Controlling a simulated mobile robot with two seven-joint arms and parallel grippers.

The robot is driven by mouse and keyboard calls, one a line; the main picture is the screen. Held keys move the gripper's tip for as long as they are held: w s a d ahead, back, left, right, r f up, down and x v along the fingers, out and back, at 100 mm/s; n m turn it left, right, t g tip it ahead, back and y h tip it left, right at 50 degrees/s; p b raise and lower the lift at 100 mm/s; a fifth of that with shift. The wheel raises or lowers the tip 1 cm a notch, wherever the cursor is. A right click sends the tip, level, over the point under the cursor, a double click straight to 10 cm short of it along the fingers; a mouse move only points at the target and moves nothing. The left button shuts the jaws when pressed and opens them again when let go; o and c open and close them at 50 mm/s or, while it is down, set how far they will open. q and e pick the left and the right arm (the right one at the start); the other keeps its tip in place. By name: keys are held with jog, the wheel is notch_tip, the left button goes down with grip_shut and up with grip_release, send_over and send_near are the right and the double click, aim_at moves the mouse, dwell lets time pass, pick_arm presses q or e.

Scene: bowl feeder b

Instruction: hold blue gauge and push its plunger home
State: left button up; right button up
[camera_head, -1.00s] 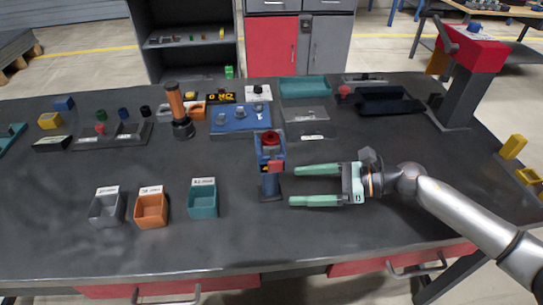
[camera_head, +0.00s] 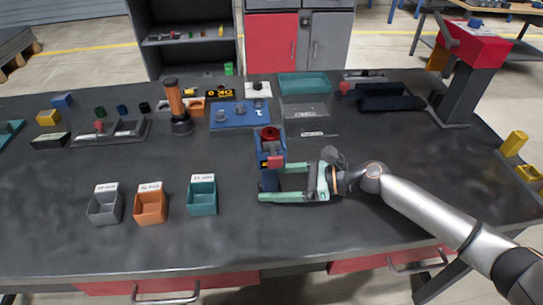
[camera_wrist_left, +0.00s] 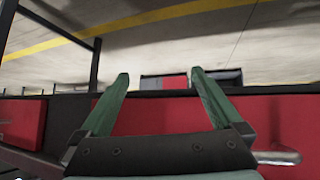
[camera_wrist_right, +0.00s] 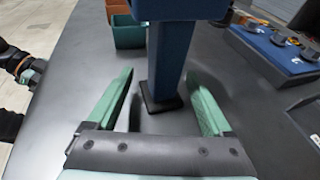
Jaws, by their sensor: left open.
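The blue gauge (camera_head: 271,150) stands on a dark blue post near the middle of the bench, with a round red piece on top and a small red block (camera_head: 275,162) low on its front. Which red part is the plunger I cannot tell. My right gripper (camera_head: 270,184) is open, its green fingers reaching from the right to either side of the post, below the gauge body. In the right wrist view the post (camera_wrist_right: 166,65) stands between the open fingers (camera_wrist_right: 158,78), with gaps on both sides. My left gripper (camera_wrist_left: 160,75) is open and empty, away from the bench top.
Grey, orange and teal bins (camera_head: 202,195) stand left of the post. Behind are a blue plate with knobs (camera_head: 240,115), an orange-handled tool (camera_head: 176,105) and grey trays. A red press (camera_head: 472,50) stands at the back right. The front of the bench is clear.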

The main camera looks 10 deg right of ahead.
grip_shut()
jog(key=c, duration=0.7)
grip_release()
grip_shut()
pick_arm(q)
jog(key=shift+w+r, duration=0.1)
jog(key=shift+c, duration=0.2)
dwell(0.7)
